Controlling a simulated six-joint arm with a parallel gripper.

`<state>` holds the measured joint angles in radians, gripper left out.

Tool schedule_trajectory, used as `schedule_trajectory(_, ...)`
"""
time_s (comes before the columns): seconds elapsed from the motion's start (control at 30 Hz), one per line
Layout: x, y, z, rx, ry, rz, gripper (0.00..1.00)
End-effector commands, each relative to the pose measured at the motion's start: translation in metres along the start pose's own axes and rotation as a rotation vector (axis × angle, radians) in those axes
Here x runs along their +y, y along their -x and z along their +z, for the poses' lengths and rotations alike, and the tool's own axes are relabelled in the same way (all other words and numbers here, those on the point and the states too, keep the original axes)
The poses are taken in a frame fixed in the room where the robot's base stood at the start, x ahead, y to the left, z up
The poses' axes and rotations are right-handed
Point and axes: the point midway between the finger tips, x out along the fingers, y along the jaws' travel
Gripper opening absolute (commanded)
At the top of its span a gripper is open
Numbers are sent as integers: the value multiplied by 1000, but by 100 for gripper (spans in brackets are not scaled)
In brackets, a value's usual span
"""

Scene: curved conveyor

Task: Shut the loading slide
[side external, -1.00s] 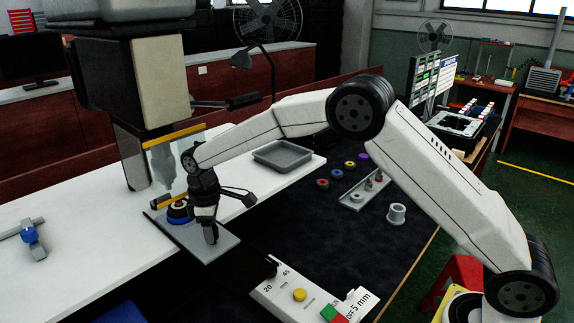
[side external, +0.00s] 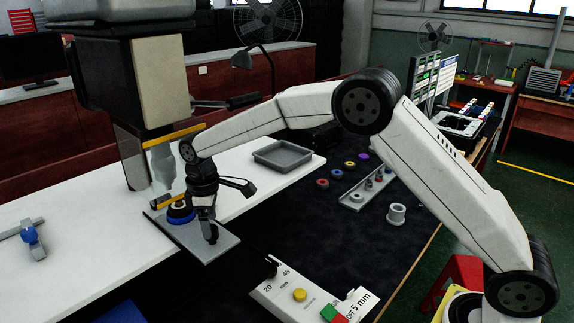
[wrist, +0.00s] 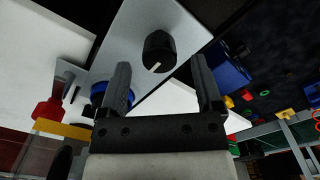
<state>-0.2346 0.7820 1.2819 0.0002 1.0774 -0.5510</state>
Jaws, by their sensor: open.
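The loading slide (side external: 207,248) is a flat grey plate sticking out to the front right from under the press head (side external: 160,165). A blue ring-shaped seat (side external: 181,216) sits on it. In the wrist view the slide (wrist: 136,28) carries a black knob (wrist: 160,52) with a white mark. My gripper (side external: 211,232) is low over the slide's outer part, and its fingers are open. In the wrist view my gripper (wrist: 158,74) has one finger on each side, with the knob between and slightly beyond them. I cannot tell whether a finger touches the knob.
A grey tray (side external: 283,156) lies on the white bench. Coloured rings (side external: 349,165), a parts rack (side external: 366,191) and a grey cup (side external: 396,214) stand on the dark mat. A control panel (side external: 300,296) with buttons is at the front. Yellow bars (side external: 175,138) edge the press opening.

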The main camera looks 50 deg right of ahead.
Motion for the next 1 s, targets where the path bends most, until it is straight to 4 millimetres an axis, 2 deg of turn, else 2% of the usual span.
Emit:
schedule_trajectory(0.2, 0, 30, -1, 4, 0, 2, 84)
schedule_trajectory(0.4, 0, 49, -1, 3, 0, 1, 84)
schedule_trajectory(0.77, 0, 54, 0, 2, 0, 1, 84)
schedule_trajectory(0.87, 0, 54, 0, 2, 0, 1, 55)
schedule_trajectory(1.0, 0, 62, -1, 3, 0, 2, 11)
